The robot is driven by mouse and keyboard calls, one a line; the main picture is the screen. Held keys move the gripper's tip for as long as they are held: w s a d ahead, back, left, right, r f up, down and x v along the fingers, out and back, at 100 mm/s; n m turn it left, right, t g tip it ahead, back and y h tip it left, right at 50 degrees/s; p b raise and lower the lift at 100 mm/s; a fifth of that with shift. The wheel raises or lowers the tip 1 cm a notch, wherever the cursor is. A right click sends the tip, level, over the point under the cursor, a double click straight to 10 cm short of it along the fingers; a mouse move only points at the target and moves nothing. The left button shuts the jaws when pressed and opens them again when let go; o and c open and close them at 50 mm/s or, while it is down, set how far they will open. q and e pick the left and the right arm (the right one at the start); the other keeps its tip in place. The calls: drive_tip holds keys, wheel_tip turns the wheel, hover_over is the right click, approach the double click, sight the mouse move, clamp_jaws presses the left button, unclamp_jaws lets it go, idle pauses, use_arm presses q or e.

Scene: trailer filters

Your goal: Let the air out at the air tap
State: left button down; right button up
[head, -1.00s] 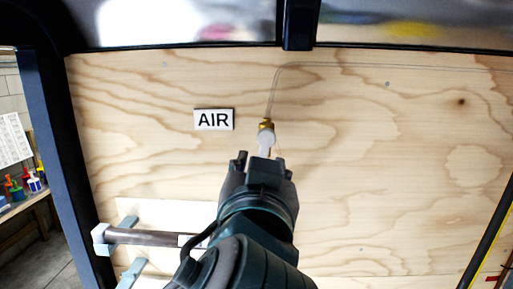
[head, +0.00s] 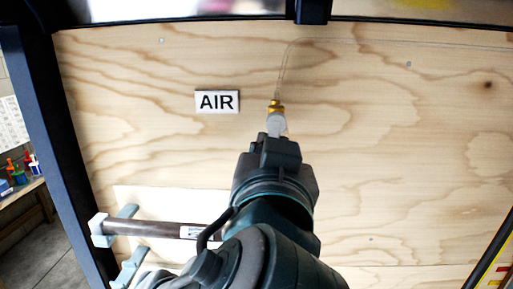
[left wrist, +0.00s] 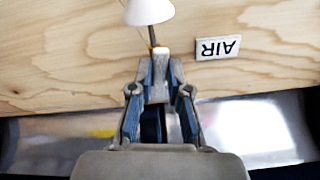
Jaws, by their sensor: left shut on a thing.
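The air tap has a brass fitting (head: 275,106) on the plywood wall, with a thin clear tube rising from it. Its pale lever (head: 277,124) points down to my left gripper (head: 275,141). In the left wrist view my left gripper (left wrist: 159,72) is shut on the pale lever (left wrist: 160,53), its fingers close together around it. A white cone-shaped piece on a grey stem (left wrist: 149,13) shows beyond the fingertips; the head view does not show it. My gripper hides the lower part of the tap in the head view. My right gripper is not in view.
A white AIR label (head: 217,102) is left of the tap; it also shows upside down in the left wrist view (left wrist: 218,48). A dark horizontal pipe (head: 150,230) in grey brackets is at lower left. A dark post (head: 57,150) bounds the wall. The wall right of the tap is clear.

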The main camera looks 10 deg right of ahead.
use_arm(q)
drive_tip(key=shift+f, duration=0.1)
drive_tip(key=shift+w+a+r+m+p, duration=0.15)
drive_tip(key=shift+a+r+m, duration=0.25)
drive_tip(key=shift+m, duration=2.25)
drive_tip(key=shift+w+a+r+m+p, duration=0.1)
drive_tip(key=shift+a+r+m, duration=0.3)
drive_tip(key=shift+m, duration=2.2)
drive_tip(key=shift+w+a+r+m+p, duration=0.2)
drive_tip(key=shift+r+m, duration=0.3)
drive_tip(key=shift+m, duration=2.15)
drive_tip(key=shift+s, duration=0.1)
drive_tip(key=c, duration=1.1)
unclamp_jaws()
drive_tip(key=shift+d, duration=0.1)
